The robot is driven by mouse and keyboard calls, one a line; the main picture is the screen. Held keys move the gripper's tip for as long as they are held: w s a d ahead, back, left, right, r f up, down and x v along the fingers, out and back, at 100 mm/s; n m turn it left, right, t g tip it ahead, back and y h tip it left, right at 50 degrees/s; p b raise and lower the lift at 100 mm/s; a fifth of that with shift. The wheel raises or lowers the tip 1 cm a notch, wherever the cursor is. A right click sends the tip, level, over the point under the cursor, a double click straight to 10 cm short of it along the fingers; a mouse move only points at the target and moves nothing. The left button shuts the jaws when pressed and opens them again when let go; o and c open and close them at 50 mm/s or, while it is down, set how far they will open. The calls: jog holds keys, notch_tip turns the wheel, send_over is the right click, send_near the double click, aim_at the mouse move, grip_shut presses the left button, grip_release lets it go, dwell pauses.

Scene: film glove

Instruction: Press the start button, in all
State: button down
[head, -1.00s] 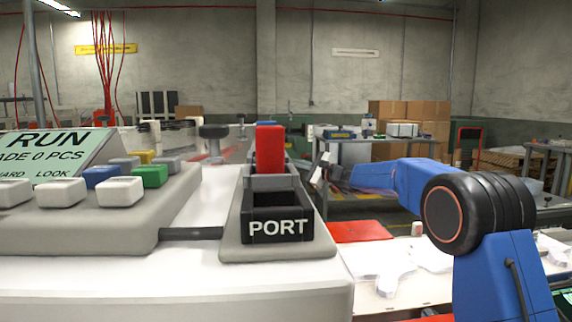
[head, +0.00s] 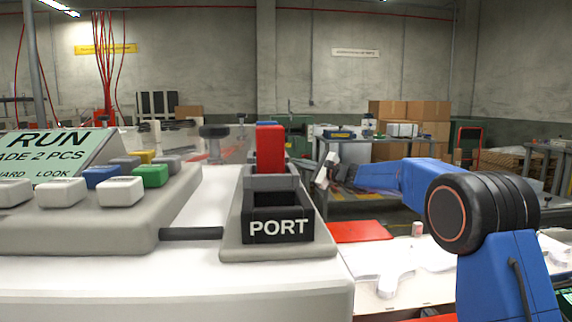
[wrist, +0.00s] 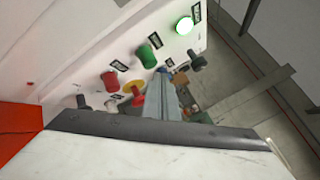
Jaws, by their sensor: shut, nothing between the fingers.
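In the wrist view, a white machine panel (wrist: 75,50) carries a green button (wrist: 147,56), a red button (wrist: 110,80) and a yellow-and-red button (wrist: 133,93). A brightly lit green round light (wrist: 185,25) sits near the panel's upper edge. The small labels are too blurred to read, so I cannot tell which one is marked start. My gripper (wrist: 162,82) is shut and empty, close to the green button; I cannot tell whether it touches. My gripper's fingers are not clear there.
Black knobs (wrist: 197,61) stick out of the panel near my gripper. In the head view, a keypad (head: 120,190), a red block (head: 270,148) and a black PORT holder (head: 278,226) stand in front. White cut pieces (head: 395,265) lie on a table at right.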

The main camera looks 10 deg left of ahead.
jog(key=shift+w+d, duration=0.25)
jog(key=shift+d, duration=0.55)
jog(key=shift+w+d, duration=0.2)
jog(key=shift+d, duration=0.55)
jog(key=shift+w+d, duration=0.25)
jog(key=shift+d, duration=0.55)
